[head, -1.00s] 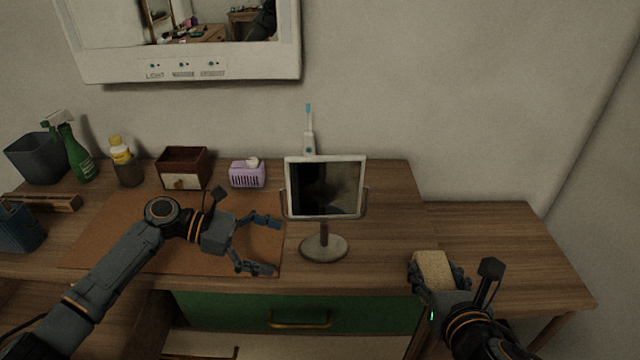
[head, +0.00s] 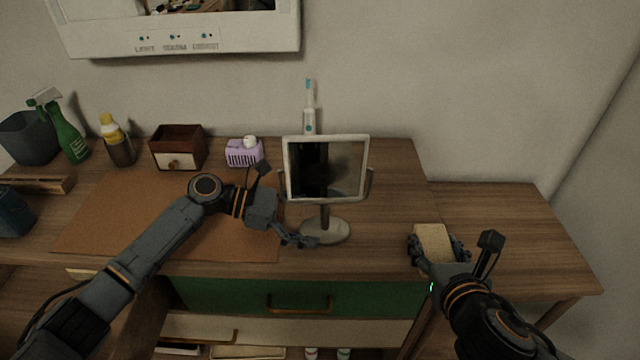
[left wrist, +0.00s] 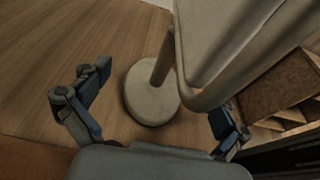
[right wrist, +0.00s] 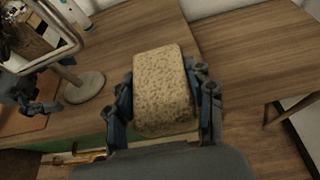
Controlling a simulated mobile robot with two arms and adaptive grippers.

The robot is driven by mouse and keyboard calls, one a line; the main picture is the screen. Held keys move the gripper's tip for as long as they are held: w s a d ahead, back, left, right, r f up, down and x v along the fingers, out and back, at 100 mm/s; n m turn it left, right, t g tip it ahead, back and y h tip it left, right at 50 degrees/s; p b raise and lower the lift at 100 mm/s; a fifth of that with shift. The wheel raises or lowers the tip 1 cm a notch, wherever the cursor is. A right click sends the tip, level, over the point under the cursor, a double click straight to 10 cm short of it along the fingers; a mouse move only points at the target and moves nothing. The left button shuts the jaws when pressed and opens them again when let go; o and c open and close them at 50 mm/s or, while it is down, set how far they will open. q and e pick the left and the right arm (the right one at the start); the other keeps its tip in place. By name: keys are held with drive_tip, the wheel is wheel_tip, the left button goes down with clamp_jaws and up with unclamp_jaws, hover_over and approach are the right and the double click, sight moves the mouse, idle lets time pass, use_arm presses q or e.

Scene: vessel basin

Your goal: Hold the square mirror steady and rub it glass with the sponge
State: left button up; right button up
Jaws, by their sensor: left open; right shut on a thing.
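The square mirror (head: 326,168) stands upright on a round-based stand (head: 326,231) near the middle of the desk. Its stem and base (left wrist: 153,92) show between the open fingers in the left wrist view. My left gripper (head: 296,238) is open beside the stand, with its fingers around the lower stem and base but not closed on them. My right gripper (head: 438,252) is shut on the tan sponge (head: 433,241) at the desk's front edge, right of the mirror. The sponge (right wrist: 162,92) fills the space between the fingers in the right wrist view.
Behind the mirror stands an electric toothbrush (head: 309,110). A purple basket (head: 244,153), a wooden box (head: 179,148), a yellow-capped bottle (head: 117,142) and a green spray bottle (head: 66,135) line the back left. The desk right of the mirror (head: 500,220) is clear.

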use_arm(q)
drive_tip(key=shift+d+f, duration=0.3)
drive_tip(key=shift+d, duration=0.3)
drive_tip(key=shift+c, duration=0.4)
clamp_jaws()
